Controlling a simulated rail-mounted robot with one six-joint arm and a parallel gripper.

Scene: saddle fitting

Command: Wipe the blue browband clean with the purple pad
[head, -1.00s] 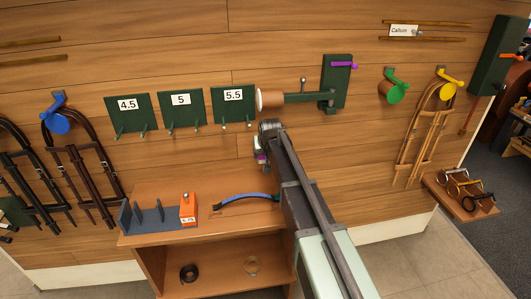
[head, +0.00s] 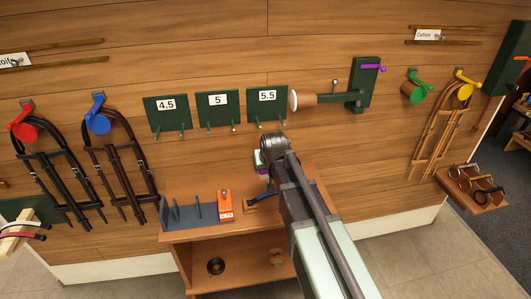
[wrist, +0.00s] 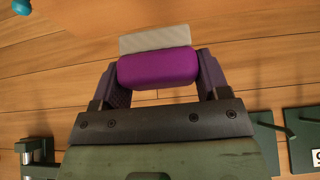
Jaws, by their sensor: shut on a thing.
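My gripper (wrist: 158,78) is shut on the purple pad (wrist: 158,68), with one finger at each end of it. A pale grey strip shows along the pad's far side in the wrist view. In the head view my gripper (head: 262,163) is above the back of the wooden cabinet, with only a little purple showing. The blue browband (head: 263,197) lies on the cabinet top. Its left end shows and my arm hides the rest. The pad looks apart from the browband, and the wrist view does not show the browband. I cannot make out any dirt on it.
Green numbered plates (head: 218,111) and a bracket with a brown cylinder (head: 305,99) stick out from the wall above.

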